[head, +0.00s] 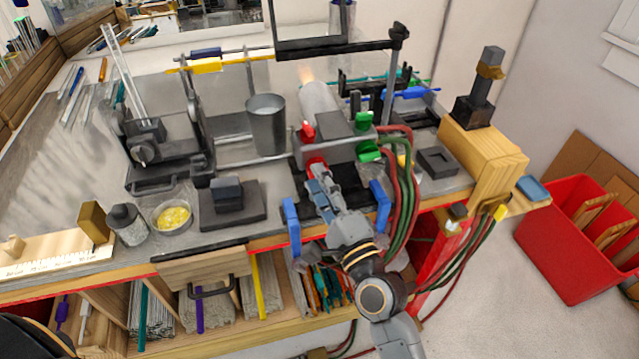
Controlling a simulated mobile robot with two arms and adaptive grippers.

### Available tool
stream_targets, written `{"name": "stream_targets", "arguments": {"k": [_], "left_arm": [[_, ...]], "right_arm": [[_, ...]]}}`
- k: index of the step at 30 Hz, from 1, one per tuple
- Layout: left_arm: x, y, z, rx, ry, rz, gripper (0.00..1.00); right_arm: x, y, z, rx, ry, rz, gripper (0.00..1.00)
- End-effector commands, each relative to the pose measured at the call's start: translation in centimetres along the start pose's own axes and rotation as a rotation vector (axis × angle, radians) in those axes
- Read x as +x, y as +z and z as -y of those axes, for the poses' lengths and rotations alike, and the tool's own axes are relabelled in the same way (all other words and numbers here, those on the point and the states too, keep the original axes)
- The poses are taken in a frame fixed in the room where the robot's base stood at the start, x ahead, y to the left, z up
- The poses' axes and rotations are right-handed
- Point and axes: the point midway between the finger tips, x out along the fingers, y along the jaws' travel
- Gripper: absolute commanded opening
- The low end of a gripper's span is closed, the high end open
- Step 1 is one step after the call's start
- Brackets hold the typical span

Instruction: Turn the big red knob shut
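The big red knob (315,163) is at the front of the burner block (335,150) in the middle of the bench, partly hidden by my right gripper. A smaller red knob (307,131) sits above it, and green knobs (368,152) are to the right. A flame (306,75) burns at the mouth of the pale burner barrel (319,100). My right gripper (317,174) reaches from below, with its fingertips at the big red knob. I cannot tell whether the fingers are closed on it. My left gripper is not in view.
Blue uprights (291,225) flank my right wrist. Red and green hoses (404,190) hang close to its right. A grey cup (267,125) stands left of the burner. A dark block on a plate (228,197) and a yellow-filled dish (172,214) are on the left.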

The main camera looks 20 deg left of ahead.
Motion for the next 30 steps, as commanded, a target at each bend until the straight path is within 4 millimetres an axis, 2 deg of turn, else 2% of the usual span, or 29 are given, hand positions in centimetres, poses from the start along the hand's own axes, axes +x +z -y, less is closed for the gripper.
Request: {"name": "stream_targets", "arguments": {"k": [4, 7, 15, 21, 25, 30], "left_arm": [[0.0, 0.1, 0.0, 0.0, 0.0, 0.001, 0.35], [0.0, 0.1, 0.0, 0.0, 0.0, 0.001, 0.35], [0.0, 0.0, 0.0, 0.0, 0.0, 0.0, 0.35], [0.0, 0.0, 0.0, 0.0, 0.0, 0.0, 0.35], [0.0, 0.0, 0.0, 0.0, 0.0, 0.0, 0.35], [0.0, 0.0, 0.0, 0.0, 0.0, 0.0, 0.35]], "right_arm": [[-0.5, 0.0, -0.1, -0.001, 0.001, 0.0, 0.35], [-1.8, 0.0, -0.1, -0.002, 0.002, 0.0, 0.35], [-7.7, 0.0, -0.1, -0.002, 0.004, 0.001, 0.35], [-10.8, 0.0, -0.1, -0.002, 0.002, 0.001, 0.35], [-11.7, 0.0, -0.1, 0.0, 0.001, 0.001, 0.35], [-12.0, 0.0, 0.0, 0.001, 0.0, 0.0, 0.35]]}}
